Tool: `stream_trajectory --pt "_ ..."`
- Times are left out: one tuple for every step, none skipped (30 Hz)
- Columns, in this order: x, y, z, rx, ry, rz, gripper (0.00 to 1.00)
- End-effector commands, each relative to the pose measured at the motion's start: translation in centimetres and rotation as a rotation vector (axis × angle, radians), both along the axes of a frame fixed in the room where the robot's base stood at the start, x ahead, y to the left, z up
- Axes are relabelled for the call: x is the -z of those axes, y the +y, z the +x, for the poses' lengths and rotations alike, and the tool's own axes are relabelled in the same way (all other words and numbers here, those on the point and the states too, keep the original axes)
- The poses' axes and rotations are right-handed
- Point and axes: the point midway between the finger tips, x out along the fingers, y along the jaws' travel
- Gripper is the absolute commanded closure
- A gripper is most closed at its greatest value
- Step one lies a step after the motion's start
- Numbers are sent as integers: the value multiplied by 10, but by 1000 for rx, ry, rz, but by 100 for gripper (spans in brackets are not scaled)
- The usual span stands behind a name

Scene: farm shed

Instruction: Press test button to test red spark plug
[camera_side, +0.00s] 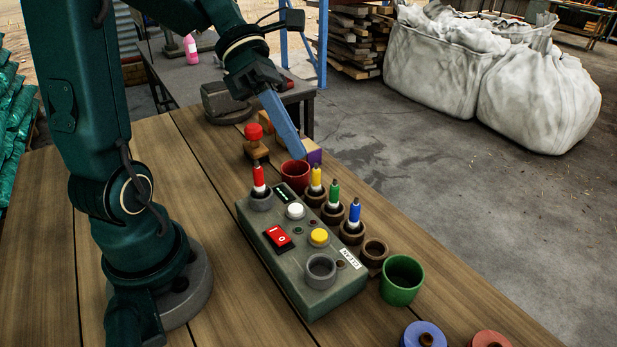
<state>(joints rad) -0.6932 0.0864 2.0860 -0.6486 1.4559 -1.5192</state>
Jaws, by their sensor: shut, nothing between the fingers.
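A grey-green tester box (330,291) stands on the wooden table. The red spark plug (259,178) is upright in a grey socket at the box's back left corner. A white round button (295,211) and a yellow round button (318,236) are on its top; I cannot read which is the test button. A red rocker switch (279,237) lies left of them. My gripper (297,151) is shut and empty, its blue fingers pointing down behind the box, above and beyond the red cup, apart from the buttons and the plug.
Yellow (316,178), green (334,193) and blue (355,212) plugs stand in brown holders along the box's right side. A red cup (295,175) and a red-topped wooden stamp (256,148) are behind. A green cup (402,280) is at right. The front left table is clear.

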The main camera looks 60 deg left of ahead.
Motion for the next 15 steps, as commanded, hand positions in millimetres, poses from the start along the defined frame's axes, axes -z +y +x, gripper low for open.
stream_trajectory --pt "4 8 3 -34 15 -18 100" --pt "5 12 3 -50 23 -25 100" --pt "7 15 3 -64 31 -33 100" --pt "9 17 3 -73 36 -37 100" --pt "9 19 3 -80 39 -39 100" --pt "10 20 3 -86 41 -41 100" --pt "10 21 3 -88 41 -41 100" --pt "10 21 3 -89 41 -41 100" --pt "10 21 3 -90 40 -39 100" --pt "10 21 3 -90 40 -39 100" --pt "10 21 3 -90 40 -39 100" --pt "10 21 3 -88 40 -38 100" --pt "10 21 3 -88 40 -38 100" --pt "10 21 3 -88 39 -38 100" --pt "10 21 3 -88 39 -38 100"
